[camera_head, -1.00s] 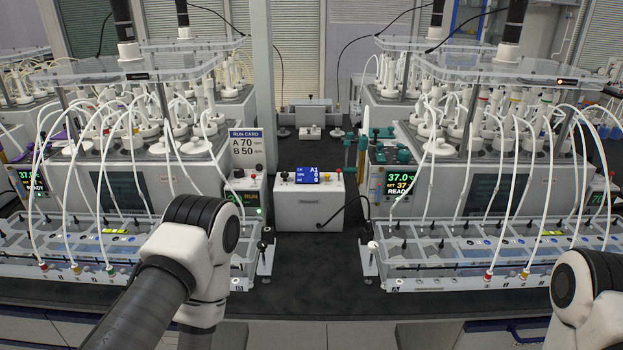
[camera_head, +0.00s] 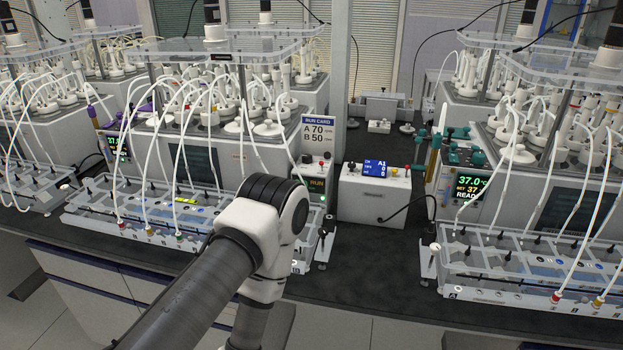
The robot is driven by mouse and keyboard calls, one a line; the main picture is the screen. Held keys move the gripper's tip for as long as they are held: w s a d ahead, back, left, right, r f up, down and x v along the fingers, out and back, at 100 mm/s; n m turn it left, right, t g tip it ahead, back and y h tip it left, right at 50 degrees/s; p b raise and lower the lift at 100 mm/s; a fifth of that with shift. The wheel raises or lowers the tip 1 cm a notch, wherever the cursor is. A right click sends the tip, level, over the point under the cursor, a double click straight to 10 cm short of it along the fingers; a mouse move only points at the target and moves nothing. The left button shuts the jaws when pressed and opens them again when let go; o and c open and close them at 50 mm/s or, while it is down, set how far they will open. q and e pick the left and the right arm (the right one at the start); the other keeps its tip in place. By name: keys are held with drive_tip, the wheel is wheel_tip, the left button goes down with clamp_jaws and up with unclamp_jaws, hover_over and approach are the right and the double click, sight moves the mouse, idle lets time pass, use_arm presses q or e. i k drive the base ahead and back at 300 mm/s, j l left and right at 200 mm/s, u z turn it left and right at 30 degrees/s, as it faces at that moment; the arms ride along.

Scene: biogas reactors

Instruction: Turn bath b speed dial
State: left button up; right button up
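The left bath (camera_head: 190,238), with a clear-lidded tray and several white tubes, stands at the left of the bench; it appears to be bath B. A small control box (camera_head: 313,203) at its right end shows a lit RUN display (camera_head: 316,185). Small knobs sit on top of the box, but I cannot tell which is the speed dial. My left arm crosses the lower middle, its pale joint in front of the bath's right end and hiding part of it. Neither gripper is in view.
A run card (camera_head: 318,136) reads A 70, B 50. A white controller (camera_head: 374,194) with a blue screen stands between the baths. The right bath (camera_head: 530,268) shows 37.0 on its display.

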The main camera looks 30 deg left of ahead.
sight(306, 158)
drive_tip(key=u, duration=1.05)
